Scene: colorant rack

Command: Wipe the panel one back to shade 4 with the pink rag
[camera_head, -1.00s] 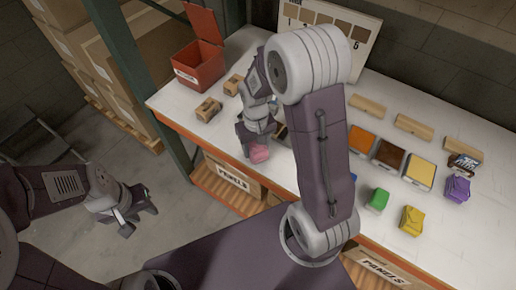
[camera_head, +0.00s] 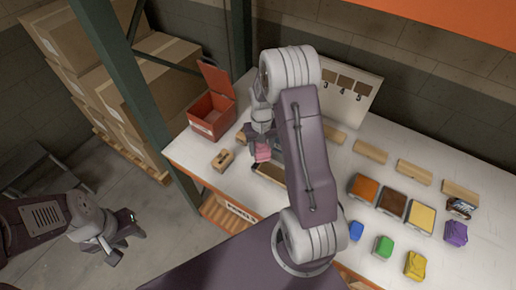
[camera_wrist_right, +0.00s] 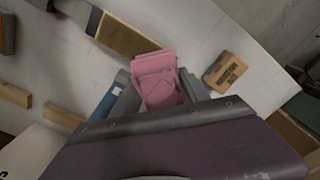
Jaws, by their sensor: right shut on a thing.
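My right gripper (camera_head: 262,141) is shut on the pink rag (camera_head: 262,153), at the left part of the table. The rag also shows in the right wrist view (camera_wrist_right: 158,80). A brown panel (camera_head: 270,172) lies just below the rag in the head view, partly hidden by my right arm; a brown panel is also beside the rag in the wrist view (camera_wrist_right: 125,38). I cannot tell whether rag and panel touch. The shade board (camera_head: 348,88) stands at the back with numbered brown swatches, partly hidden. My left gripper (camera_head: 122,243) is open and empty, off the table at left.
A red open box (camera_head: 212,115) and a wooden block (camera_head: 223,160) are at left. Orange (camera_head: 364,188), dark brown (camera_head: 392,205) and yellow (camera_head: 420,218) trays stand at right. Blue, green (camera_head: 383,247), yellow and purple rags lie near them. A green post (camera_head: 125,75) rises at left.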

